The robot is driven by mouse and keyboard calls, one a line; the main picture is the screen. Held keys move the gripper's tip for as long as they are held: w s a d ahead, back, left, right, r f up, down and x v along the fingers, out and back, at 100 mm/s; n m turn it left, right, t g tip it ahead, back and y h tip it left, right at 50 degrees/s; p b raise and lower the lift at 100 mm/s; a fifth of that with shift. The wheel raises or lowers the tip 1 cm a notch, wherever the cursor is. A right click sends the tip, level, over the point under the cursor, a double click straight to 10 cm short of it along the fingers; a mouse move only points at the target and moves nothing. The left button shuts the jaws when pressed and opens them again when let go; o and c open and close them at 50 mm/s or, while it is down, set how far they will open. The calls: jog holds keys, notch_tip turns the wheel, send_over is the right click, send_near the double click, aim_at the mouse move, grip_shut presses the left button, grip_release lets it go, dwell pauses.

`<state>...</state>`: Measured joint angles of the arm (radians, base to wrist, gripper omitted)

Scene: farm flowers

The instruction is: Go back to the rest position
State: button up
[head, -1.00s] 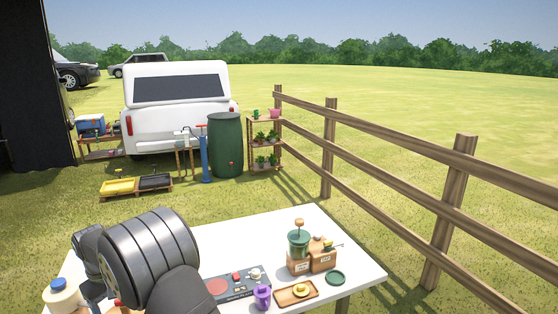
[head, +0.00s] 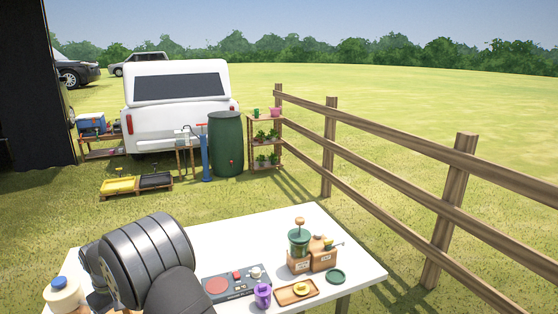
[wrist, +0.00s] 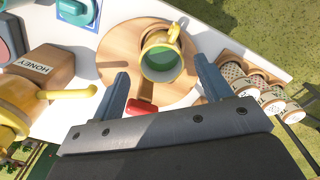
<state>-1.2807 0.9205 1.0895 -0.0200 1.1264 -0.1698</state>
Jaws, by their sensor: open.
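My gripper (wrist: 158,90) is open in the wrist view, with its two blue-grey fingers apart and nothing held between them. Beyond the fingers is a yellow mug (wrist: 161,58) with a green inside, standing on a round wooden board (wrist: 118,45). A red-tipped piece (wrist: 142,107) shows between the fingers near the board's edge. In the head view my arm covers the left part of the white table (head: 225,250), and the gripper itself is hidden behind it.
A hot plate (head: 240,284), a purple cup (head: 262,295), a wooden tray (head: 296,291) and a green grinder (head: 299,243) stand on the table's right part. A white jug (head: 63,294) is at the left. A box marked HONEY (wrist: 42,70) shows in the wrist view.

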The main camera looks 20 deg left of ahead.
jog(key=w+d+r, duration=0.7)
jog(key=w+d, duration=0.1)
jog(key=d, duration=0.1)
jog(key=w+d+f, duration=0.1)
jog(key=w+d, duration=0.7)
jog(key=d, duration=0.5)
jog(key=w+d+f, duration=0.2)
jog(key=w+d, duration=0.6)
jog(key=d, duration=0.4)
jog(key=s+a+f, duration=0.1)
jog(key=a+f, duration=0.2)
jog(key=a, duration=0.3)
jog(key=shift+s+f, duration=0.2)
jog(key=shift+o, duration=0.2)
jog(key=o, duration=0.6)
jog(key=s+a+r+n+g+y, duration=0.1)
jog(key=s+a+r+n, duration=0.3)
jog(key=a, duration=0.4)
jog(key=s+a+r+n+g+y, duration=0.1)
jog(key=s+a+r+n, duration=0.25)
jog(key=s+a, duration=0.35)
jog(key=s+a+r+n+g+y, duration=0.1)
jog(key=s+a+r+n, duration=0.3)
jog(key=a, duration=0.5)
notch_tip(320, 180, down, 8)
jog(key=s+a+m, duration=0.1)
jog(key=s+a, duration=0.1)
jog(key=s, duration=0.1)
jog(key=shift+a+f, duration=0.15)
jog(key=shift+a, duration=0.2)
